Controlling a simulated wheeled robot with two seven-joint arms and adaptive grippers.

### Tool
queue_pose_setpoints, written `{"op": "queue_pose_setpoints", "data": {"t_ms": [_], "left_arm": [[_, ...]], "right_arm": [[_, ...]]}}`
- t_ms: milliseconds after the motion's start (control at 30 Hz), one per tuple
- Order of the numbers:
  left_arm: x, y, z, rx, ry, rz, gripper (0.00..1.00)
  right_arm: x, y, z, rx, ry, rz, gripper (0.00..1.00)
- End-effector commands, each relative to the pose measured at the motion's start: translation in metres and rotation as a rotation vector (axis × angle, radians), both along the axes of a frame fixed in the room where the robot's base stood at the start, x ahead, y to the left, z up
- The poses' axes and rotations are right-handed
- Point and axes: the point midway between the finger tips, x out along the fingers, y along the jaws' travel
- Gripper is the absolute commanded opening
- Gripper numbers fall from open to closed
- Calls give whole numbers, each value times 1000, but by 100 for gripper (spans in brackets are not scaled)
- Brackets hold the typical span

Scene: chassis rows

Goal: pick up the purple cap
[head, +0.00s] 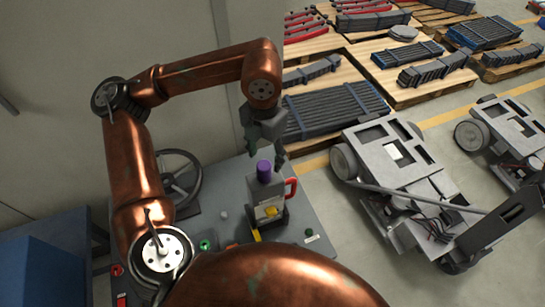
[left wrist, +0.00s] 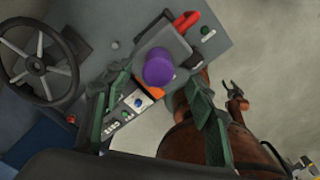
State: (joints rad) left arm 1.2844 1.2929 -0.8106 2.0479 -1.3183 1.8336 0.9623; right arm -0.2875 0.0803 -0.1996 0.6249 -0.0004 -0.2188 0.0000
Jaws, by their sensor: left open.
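The purple cap (head: 264,168) is a short upright cylinder on top of a grey box-like unit (head: 265,192) with a red handle (head: 291,187). My left gripper (head: 266,158) is open above the unit, its fingers pointing down around the level of the cap. In the left wrist view the cap (left wrist: 159,67) shows between the two spread green fingers of the left gripper (left wrist: 160,85), a little nearer the left finger. Whether either finger touches it cannot be told, but gaps show on both sides.
A steering wheel (head: 177,181) stands to the left of the unit on the grey console (head: 318,248), which carries small knobs. A wheeled chassis (head: 400,165) stands to the right. Pallets (head: 408,93) of dark bars lie behind. A wall (head: 60,110) rises at the left.

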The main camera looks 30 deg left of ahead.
Motion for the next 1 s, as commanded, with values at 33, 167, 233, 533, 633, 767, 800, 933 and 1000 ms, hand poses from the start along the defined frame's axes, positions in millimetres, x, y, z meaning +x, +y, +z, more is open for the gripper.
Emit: {"op": "queue_pose_setpoints", "data": {"t_ms": [33,167,233,533,633,767,800,933,1000], "left_arm": [[-1,1,-3,2,2,0,52],[-2,3,-17,3,2,3,52],[-3,3,-24,2,2,6,52],[-3,5,-63,1,2,7,52],[-3,4,-73,1,2,6,52],[-3,4,-76,0,-1,4,52],[-2,4,-76,0,-1,4,52],[-2,3,-76,1,0,3,50],[-2,3,-76,1,0,3,45]], "right_arm": [[1,0,1,0,0,0,40],[-2,0,2,0,3,0,40],[-10,-1,3,0,12,-3,40],[-32,-2,14,-2,40,-9,40],[-21,-1,16,-2,26,-6,40],[-6,-1,17,0,5,-2,40],[-3,0,17,0,2,-1,40],[-3,0,17,0,2,-1,40],[-4,0,17,0,4,-1,40]]}}
